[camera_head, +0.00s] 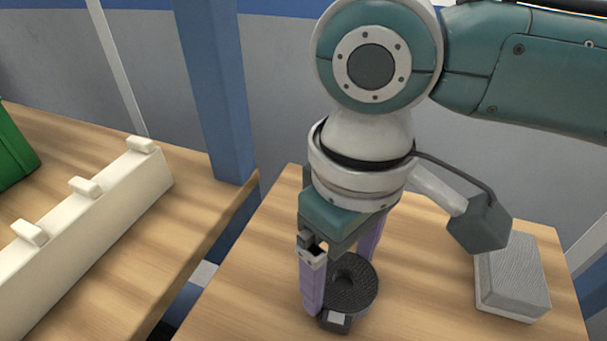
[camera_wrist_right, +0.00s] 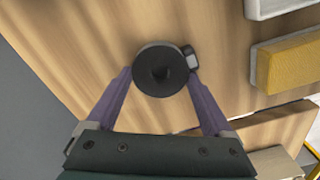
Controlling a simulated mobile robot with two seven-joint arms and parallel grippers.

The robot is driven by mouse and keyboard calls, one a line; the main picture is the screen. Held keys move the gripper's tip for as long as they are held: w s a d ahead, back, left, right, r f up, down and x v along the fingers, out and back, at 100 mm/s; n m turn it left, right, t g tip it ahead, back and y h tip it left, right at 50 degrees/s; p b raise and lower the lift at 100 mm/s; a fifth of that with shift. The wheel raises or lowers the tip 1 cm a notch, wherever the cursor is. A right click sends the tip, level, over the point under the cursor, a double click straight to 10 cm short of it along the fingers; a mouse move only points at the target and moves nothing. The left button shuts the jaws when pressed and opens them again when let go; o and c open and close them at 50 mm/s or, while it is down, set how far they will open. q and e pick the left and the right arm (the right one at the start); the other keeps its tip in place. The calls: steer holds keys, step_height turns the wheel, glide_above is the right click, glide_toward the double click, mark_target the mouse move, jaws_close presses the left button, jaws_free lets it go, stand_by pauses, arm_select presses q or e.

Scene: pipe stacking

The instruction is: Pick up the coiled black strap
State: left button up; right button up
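The coiled black strap (camera_head: 352,284) is a dark, ridged disc with a hollow centre and a grey buckle at its front edge, low over the wooden table. It also shows in the right wrist view (camera_wrist_right: 160,72), between the purple fingertips, with the buckle on its right side. My right gripper (camera_head: 338,288) points down with its fingers apart, one on each side of the coil. The far fingertip is hidden behind the coil in the head view. I cannot tell whether the fingers touch it. My left gripper is not in view.
A grey block (camera_head: 512,276) lies to the right on the same table. A long cream rack (camera_head: 85,235) with pegs and a green bin (camera_head: 14,150) are on another table at left, across a gap. A blue post (camera_head: 217,90) stands behind. The wrist view shows a yellow block (camera_wrist_right: 287,62).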

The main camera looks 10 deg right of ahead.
steer(key=c, duration=0.9)
